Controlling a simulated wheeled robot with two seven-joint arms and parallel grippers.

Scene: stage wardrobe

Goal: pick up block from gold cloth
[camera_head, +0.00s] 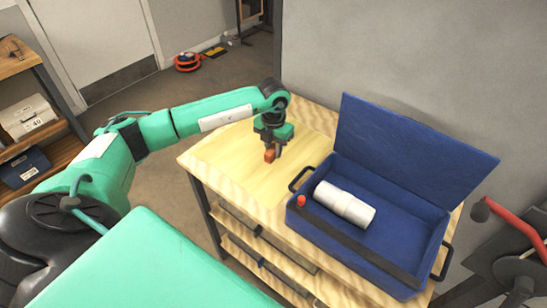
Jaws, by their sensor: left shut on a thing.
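A small orange-red block (269,156) is between the fingertips of my left gripper (271,152), over the wooden table. The gripper points down and is shut on the block. I cannot tell whether the block is clear of the surface below. A plain pale-yellow area (228,160) lies flat on the table under and around the gripper; it looks like the gold cloth. My right gripper is not in view.
An open blue case (405,235) with a raised lid stands right of the gripper. A white cylinder (344,205) lies in it, with a small red piece (301,201) near its left end. A grey wall rises behind the table. Shelves (28,115) stand far left.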

